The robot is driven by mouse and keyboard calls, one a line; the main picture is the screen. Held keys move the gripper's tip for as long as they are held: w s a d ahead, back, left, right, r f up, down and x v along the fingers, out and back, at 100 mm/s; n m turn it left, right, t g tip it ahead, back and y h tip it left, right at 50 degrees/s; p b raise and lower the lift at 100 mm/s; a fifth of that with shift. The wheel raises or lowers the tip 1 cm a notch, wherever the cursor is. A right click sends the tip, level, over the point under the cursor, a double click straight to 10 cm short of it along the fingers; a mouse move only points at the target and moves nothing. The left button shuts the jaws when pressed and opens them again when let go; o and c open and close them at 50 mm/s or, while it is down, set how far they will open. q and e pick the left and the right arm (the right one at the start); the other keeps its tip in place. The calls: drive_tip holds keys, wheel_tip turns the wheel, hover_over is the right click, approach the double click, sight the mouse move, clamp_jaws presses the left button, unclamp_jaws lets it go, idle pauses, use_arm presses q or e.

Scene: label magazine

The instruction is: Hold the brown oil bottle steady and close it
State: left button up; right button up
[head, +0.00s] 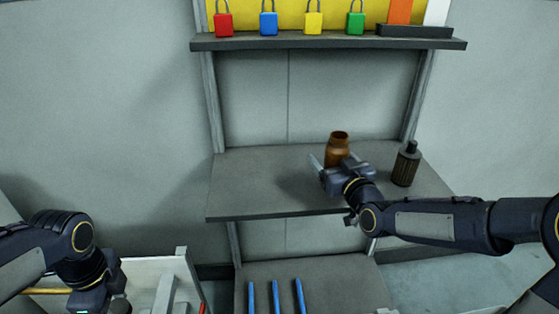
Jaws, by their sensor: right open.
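The brown oil bottle (338,147) stands upright on the middle shelf, its round mouth uncovered at the top. My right gripper (334,163) is open at the bottle's near side. One finger shows to the left of the bottle, and the gripper body hides the bottle's lower part. I cannot tell whether the fingers touch it. No separate cap can be made out. My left gripper (100,303) is low at the left, cut off by the bottom edge, far from the bottle; its fingers are hidden.
A dark ribbed bottle (405,167) stands on the middle shelf (245,195) right of my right gripper. Red, blue, yellow and green padlocks line the upper shelf (300,41). Blue rods (275,297) lie on the lower shelf. A white bin (150,270) is near my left arm. The middle shelf's left is clear.

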sight(344, 136)
drive_tip(key=c, duration=1.2)
drive_tip(key=shift+o, duration=0.2)
drive_tip(key=shift+r, duration=0.1)
